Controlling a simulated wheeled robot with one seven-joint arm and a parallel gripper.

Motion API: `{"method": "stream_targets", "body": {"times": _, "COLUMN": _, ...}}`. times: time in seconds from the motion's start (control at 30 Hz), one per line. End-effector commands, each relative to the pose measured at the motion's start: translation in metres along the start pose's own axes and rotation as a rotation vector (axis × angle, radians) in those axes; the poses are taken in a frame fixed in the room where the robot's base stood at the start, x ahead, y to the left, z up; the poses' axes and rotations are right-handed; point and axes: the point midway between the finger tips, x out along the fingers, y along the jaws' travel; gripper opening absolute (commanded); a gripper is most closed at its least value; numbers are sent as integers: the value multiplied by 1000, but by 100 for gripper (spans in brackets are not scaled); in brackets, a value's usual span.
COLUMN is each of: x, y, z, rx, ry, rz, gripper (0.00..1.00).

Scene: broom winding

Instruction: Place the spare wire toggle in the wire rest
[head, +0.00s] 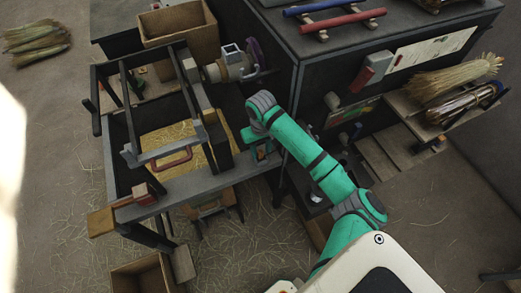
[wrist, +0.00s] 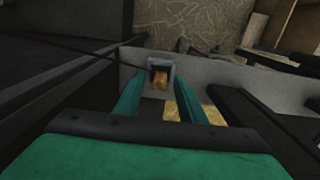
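In the wrist view a small grey square holder (wrist: 151,64), which looks like the wire rest, sits on a grey beam. An orange-brown piece (wrist: 160,79), which looks like the wire toggle, shows inside it. A thin dark wire (wrist: 75,49) runs from the left towards it. My gripper (wrist: 161,88) has its two green fingers apart on either side of the holder; I see no clear contact with the toggle. In the head view my gripper (head: 262,148) is low over the right end of the bench's front beam; holder and toggle are not clear there.
The winding bench's front beam (head: 195,184) carries a wooden block with a red part (head: 145,192) at its left end. A red handle (head: 172,160) and dark frame bars stand left of my gripper. A dark cabinet (head: 290,45) stands behind, right.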

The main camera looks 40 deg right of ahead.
Motion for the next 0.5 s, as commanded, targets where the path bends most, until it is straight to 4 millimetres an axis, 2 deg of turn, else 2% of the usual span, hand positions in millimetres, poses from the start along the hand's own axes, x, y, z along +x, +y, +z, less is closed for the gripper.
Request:
{"method": "stream_targets", "body": {"times": 0.17, "x": -5, "y": -1, "z": 0, "rx": -2, "ry": 1, "rz": 1, "gripper": 37}}
{"method": "stream_targets", "body": {"times": 0.27, "x": -16, "y": -1, "z": -1, "rx": -2, "ry": 2, "rz": -1, "gripper": 37}}
{"method": "stream_targets", "body": {"times": 0.5, "x": -64, "y": -2, "z": -1, "rx": -3, "ry": 3, "rz": 0, "gripper": 37}}
